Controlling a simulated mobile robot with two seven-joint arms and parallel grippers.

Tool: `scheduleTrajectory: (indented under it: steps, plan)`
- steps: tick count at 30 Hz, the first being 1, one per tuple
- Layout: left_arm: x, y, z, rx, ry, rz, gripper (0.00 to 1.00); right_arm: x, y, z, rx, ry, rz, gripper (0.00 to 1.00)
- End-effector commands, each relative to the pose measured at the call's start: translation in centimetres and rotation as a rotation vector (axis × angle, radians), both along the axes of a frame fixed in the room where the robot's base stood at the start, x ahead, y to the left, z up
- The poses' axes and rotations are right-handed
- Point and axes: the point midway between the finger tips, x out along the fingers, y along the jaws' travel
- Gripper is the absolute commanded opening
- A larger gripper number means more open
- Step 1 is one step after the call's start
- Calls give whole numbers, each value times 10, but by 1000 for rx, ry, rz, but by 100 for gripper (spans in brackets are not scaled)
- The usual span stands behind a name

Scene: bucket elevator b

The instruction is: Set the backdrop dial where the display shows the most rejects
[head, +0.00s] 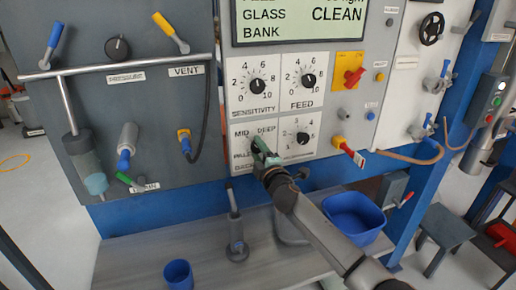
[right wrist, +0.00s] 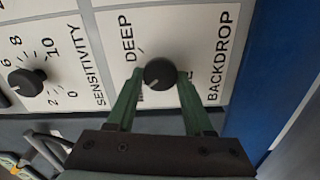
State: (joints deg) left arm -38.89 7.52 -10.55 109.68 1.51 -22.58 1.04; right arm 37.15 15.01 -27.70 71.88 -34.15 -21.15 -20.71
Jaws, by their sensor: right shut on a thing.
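The backdrop dial is a round black knob (right wrist: 160,73) on a white plate lettered DEEP and BACKDROP in the right wrist view. My right gripper (right wrist: 159,75) is shut on it, one green finger on each side. A pale line on the knob points to the lower left of that view. In the head view my right gripper (head: 264,158) covers the knob; MID, DEEP and part of PALE show around it. The display (head: 300,22) is cut off at the top; it reads GLASS, BANK and CLEAN. My left gripper is not in view.
Sensitivity dial (head: 257,87), feed dial (head: 309,81) and another numbered dial (head: 303,138) sit close by. A blue bin (head: 354,215) stands below.

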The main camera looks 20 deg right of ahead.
Motion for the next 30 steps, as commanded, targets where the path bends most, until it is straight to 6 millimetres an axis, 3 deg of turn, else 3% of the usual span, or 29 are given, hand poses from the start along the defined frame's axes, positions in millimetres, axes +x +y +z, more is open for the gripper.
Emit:
scheduleTrajectory:
  steps: [10,26,27,30]
  plan:
    - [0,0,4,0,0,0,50,0,0,-1,-133,-3,-1,0]
    - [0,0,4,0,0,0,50,0,0,-1,-154,-4,-1,0]
    - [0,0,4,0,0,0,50,0,0,-1,-154,-4,-1,55]
    - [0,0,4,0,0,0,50,0,0,-1,-153,-4,-1,67]
